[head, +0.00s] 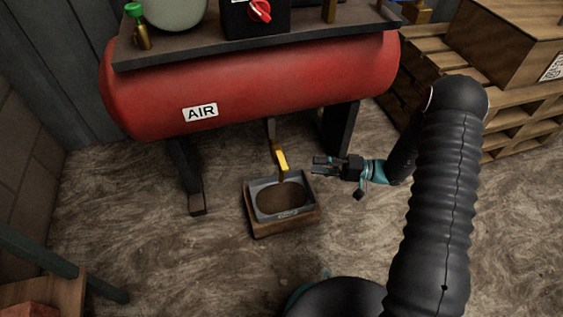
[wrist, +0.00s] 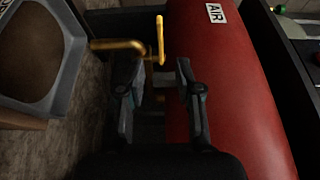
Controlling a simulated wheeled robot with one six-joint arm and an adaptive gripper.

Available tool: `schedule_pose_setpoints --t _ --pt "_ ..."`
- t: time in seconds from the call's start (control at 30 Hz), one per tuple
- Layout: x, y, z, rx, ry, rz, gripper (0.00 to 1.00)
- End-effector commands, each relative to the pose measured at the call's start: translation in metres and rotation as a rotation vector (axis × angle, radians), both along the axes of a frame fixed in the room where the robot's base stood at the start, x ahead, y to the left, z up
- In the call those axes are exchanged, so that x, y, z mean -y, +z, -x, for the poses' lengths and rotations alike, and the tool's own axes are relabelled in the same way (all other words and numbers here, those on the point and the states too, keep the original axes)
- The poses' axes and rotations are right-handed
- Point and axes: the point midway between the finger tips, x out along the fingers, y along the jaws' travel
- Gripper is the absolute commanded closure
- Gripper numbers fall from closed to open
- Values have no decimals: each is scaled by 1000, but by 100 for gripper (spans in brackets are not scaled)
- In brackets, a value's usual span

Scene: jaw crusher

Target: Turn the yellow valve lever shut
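The yellow valve lever (head: 281,160) hangs beneath the red AIR tank, above a grey tray. In the wrist view the lever (wrist: 161,38) stands as a thin upright bar joined to a brass-coloured pipe (wrist: 118,45). My gripper (head: 320,165) is to the right of the lever in the head view, apart from it. In the wrist view my gripper (wrist: 158,70) is open and empty, its two fingers pointing toward the lever. The lever appears just beyond the gap between the fingertips. Contact is not visible.
The red tank (head: 260,85) stands on dark legs (head: 187,175) close to my gripper. The grey tray (head: 257,205) sits on a brown base under the valve. Wooden pallets (head: 510,115) stand at the right. The floor to the right of the tray is clear.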

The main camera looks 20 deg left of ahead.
Motion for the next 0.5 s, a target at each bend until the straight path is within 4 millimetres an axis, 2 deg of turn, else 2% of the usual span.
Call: schedule_pose_setpoints --t 0.3,0.5 --pt "-60 0 11 -1 5 1 66" --pt "-92 0 15 -1 4 1 66"
